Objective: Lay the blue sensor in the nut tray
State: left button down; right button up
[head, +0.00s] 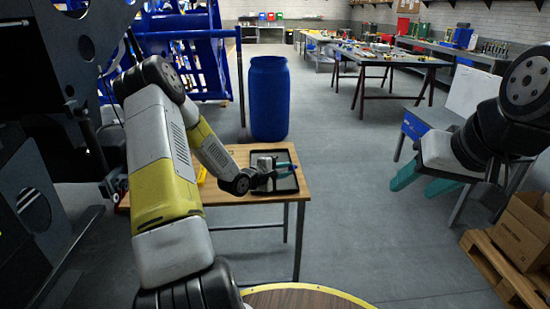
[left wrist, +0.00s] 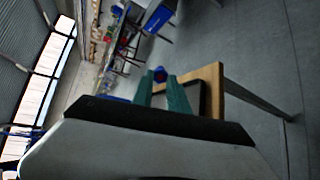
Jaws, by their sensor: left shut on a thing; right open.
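My left gripper (head: 289,168) is over the black nut tray (head: 297,188) on a small wooden table. Its teal fingers are shut on the blue sensor (left wrist: 160,74), which shows as a small blue and dark piece at the fingertips in the left wrist view. In the head view the sensor is too small to make out clearly. The tray's dark rim (left wrist: 206,100) lies beside the fingers in the left wrist view. I cannot tell whether the sensor touches the tray. My right gripper (head: 424,182) is open and empty, well to the right of the table.
The wooden table (head: 225,195) has free room near its front edge. A blue barrel (head: 269,98) stands behind it. A dark machine (head: 50,150) is close on the left. Cardboard boxes (head: 522,228) on a pallet stand at the right. The floor between is clear.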

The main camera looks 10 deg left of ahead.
pick_arm(q)
jog(key=w+a+f+m+g, duration=0.1)
jog(key=w+a+m, duration=0.2)
jog(key=a, duration=0.8)
jog(key=shift+w+a+g+y, duration=0.25)
jog(key=shift+w+g+y, duration=0.15)
jog(key=shift+w, duration=0.15)
jog(key=shift+s+a+f, duration=0.1)
jog(key=shift+a+f, duration=0.05)
jog(key=shift+f, duration=4.3)
jog(key=c, duration=1.2)
grip_release()
